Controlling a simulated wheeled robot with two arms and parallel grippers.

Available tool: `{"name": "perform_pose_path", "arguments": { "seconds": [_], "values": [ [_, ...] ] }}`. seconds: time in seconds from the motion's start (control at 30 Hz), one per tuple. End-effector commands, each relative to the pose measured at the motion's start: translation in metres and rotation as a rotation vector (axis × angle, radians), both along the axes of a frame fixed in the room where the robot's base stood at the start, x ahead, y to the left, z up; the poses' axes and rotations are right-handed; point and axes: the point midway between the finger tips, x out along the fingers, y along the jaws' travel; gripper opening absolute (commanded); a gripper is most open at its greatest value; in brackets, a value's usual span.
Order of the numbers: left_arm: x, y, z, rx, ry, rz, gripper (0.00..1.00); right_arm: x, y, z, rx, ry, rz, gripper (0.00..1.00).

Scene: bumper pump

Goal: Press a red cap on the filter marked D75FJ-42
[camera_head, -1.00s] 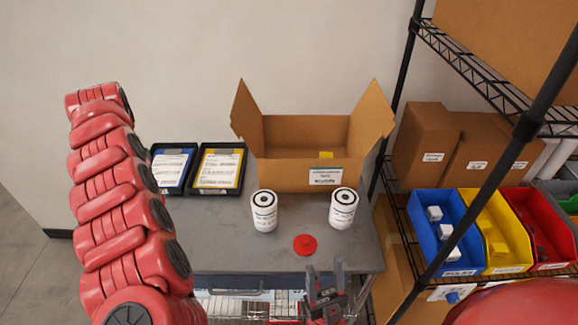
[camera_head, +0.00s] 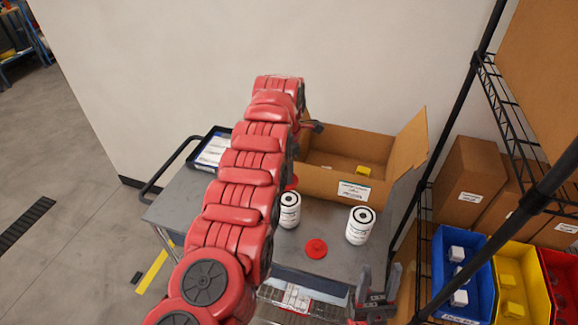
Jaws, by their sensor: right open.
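Two white filters stand upright on the grey cart top: one filter (camera_head: 290,211) beside my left arm, the other filter (camera_head: 360,226) to its right. Their label print is too small to read. A red cap (camera_head: 317,248) lies flat on the cart between and in front of them. My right gripper (camera_head: 378,283) is open and empty at the cart's front edge, near the right filter and apart from it. My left arm crosses the middle of the view. A dark part of my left gripper (camera_head: 313,127) shows at the open box's left side; its jaws are mostly hidden.
An open cardboard box (camera_head: 325,184) with a yellow item stands at the back of the cart (camera_head: 178,206). A black tray (camera_head: 206,155) with papers is at the left. A wire shelf with blue (camera_head: 456,310) and yellow bins stands at the right.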

Motion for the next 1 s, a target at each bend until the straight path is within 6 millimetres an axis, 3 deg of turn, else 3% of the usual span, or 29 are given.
{"name": "perform_pose_path", "arguments": {
  "seconds": [0.33,0.67,0.8,1.0],
  "values": [
    [-0.002,-0.006,-0.009,-0.001,0.004,0.072,0.00,0.000,0.000,0.004,0.000,0.000,0.000,0.50],
    [-0.003,-0.005,-0.041,0.000,0.008,0.070,0.00,0.000,0.000,0.005,0.000,0.000,0.000,0.50],
    [-0.002,-0.006,-0.059,-0.002,0.004,0.070,0.00,0.000,0.000,-0.010,0.000,0.000,0.000,0.50],
    [-0.002,-0.006,-0.066,-0.002,0.004,0.070,0.00,0.000,0.000,-0.015,0.000,0.000,0.000,0.50]
  ]
}}
